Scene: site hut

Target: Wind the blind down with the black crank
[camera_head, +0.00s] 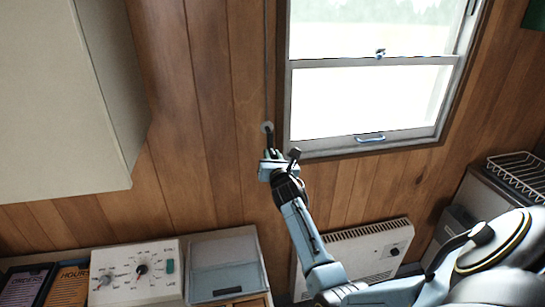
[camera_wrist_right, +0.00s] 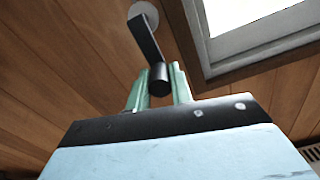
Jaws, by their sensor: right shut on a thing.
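The black crank (camera_wrist_right: 147,40) is mounted on a pale round plate (camera_wrist_right: 143,12) on the wood-panelled wall, left of the window. In the head view the plate (camera_head: 267,127) and part of the crank (camera_head: 269,141) show just above my right gripper (camera_head: 272,158). In the right wrist view the green fingers of my right gripper (camera_wrist_right: 158,88) are on either side of the crank's black knob, shut on it. The crank arm runs from the plate down to the knob. No lowered blind covers the bright window (camera_head: 365,95). My left gripper is not in view.
A thin cord or rod (camera_head: 266,60) runs up the wall above the plate. A cream cabinet (camera_head: 60,100) hangs at left. Below are a control box (camera_head: 135,255), a grey lidded box (camera_head: 223,262) and a white heater (camera_head: 360,255). A wire rack (camera_head: 518,175) stands at right.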

